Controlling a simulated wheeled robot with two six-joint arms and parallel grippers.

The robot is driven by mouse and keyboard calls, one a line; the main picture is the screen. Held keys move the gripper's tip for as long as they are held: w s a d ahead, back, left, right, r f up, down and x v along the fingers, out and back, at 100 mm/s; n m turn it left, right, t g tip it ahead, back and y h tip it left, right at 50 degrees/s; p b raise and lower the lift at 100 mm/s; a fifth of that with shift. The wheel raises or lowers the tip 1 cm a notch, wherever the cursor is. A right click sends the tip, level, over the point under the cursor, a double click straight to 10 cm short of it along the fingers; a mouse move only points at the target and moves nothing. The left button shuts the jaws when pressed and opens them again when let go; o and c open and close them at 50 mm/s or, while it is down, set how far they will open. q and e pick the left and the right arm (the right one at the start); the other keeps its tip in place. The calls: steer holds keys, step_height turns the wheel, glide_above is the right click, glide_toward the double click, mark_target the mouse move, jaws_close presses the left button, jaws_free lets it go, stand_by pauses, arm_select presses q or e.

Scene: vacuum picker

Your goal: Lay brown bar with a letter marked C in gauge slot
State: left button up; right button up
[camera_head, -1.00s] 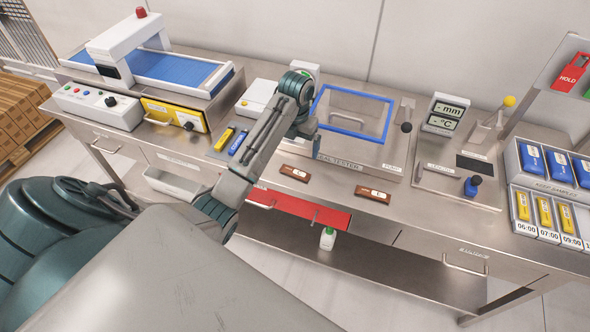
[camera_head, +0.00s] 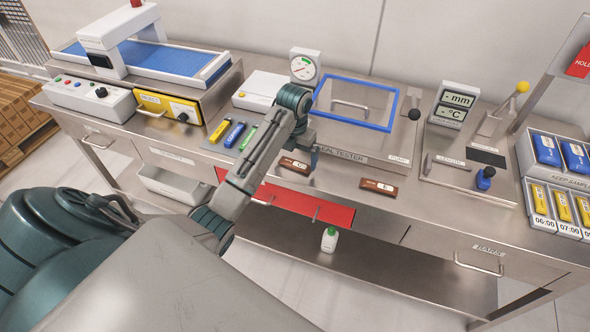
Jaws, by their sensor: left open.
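Two brown bars with white labels lie flat near the table's front edge. One bar (camera_head: 295,165) is just under my left gripper, the other bar (camera_head: 377,188) lies to its right. Their letters are too small to read. My left gripper (camera_head: 308,150) points down above the left bar, open and apparently empty, with its fingers mostly hidden by my wrist. The length gauge (camera_head: 466,170) is a metal plate at the right with a dark patch and a blue-knobbed part; its slot is hard to make out. My right gripper is out of view.
The blue-framed tester lid (camera_head: 354,103) stands behind the bars. A digital mm and °C display (camera_head: 452,104) and a yellow-knobbed lever (camera_head: 505,108) stand behind the gauge. Sample racks (camera_head: 560,185) are at the far right. The table between the right bar and gauge is clear.

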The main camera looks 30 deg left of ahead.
mark_target(295, 165)
arm_select(q)
step_height(295, 165, down, 2)
steer(key=shift+f, duration=0.15)
steer(key=c, duration=0.7)
steer(key=shift+c, duration=0.2)
